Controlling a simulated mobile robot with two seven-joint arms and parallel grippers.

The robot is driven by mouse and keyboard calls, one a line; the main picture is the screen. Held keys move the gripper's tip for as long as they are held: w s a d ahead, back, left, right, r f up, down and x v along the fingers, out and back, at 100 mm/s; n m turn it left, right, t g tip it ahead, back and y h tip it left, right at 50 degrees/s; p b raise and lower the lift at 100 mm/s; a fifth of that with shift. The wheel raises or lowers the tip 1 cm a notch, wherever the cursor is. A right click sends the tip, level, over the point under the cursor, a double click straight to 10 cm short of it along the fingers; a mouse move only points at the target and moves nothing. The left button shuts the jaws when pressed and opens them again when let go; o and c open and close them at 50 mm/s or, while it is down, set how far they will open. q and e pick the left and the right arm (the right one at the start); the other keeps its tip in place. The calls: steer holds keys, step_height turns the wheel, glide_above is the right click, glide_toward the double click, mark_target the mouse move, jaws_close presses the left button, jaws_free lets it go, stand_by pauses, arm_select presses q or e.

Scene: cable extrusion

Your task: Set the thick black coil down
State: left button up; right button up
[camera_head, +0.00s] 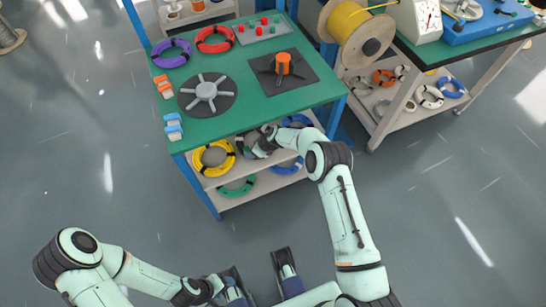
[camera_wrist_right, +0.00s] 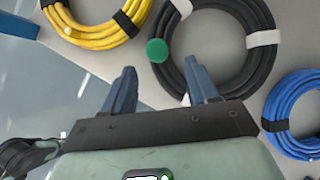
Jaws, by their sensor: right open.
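The thick black coil (camera_wrist_right: 262,62) lies on the grey lower shelf in the right wrist view, with white ties and a green round tag (camera_wrist_right: 157,51) on its left side. My right gripper (camera_wrist_right: 161,72) is open, with one finger beyond the coil's lower left edge and the other over its near part. I cannot tell whether the fingers touch it. In the head view my right gripper (camera_head: 264,141) reaches under the green tabletop and hides most of the coil.
A yellow coil (camera_wrist_right: 98,36) lies to the left and a blue coil (camera_wrist_right: 297,112) to the right, both close to the black coil. The green tabletop (camera_head: 240,118) overhangs the shelf. A green coil (camera_head: 236,189) sits on the level below.

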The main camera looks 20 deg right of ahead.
steer(key=s+d, duration=0.6)
steer(key=s, duration=0.2)
steer(key=s+a+f+n+g, duration=0.25)
steer(key=s+n, duration=0.35)
steer(key=s, duration=0.3)
steer(key=s+a+f+n+g, duration=0.1)
steer(key=s+a+f+n, duration=0.2)
steer(key=s+n, duration=0.5)
arm_select(q)
steer(key=shift+s+r+p, duration=0.2)
steer(key=shift+r+p, duration=0.15)
arm_select(e)
steer(key=s+a+r+n+g, duration=0.2)
steer(key=s+n, duration=0.8)
steer(key=s, duration=0.9)
steer(key=shift+s+a+r+h, duration=0.2)
steer(key=shift+a+r+h, duration=0.1)
steer(key=shift+a+r, duration=0.15)
arm_select(q)
steer(key=shift+r, duration=0.1)
arm_select(e)
steer(key=shift+r, duration=0.1)
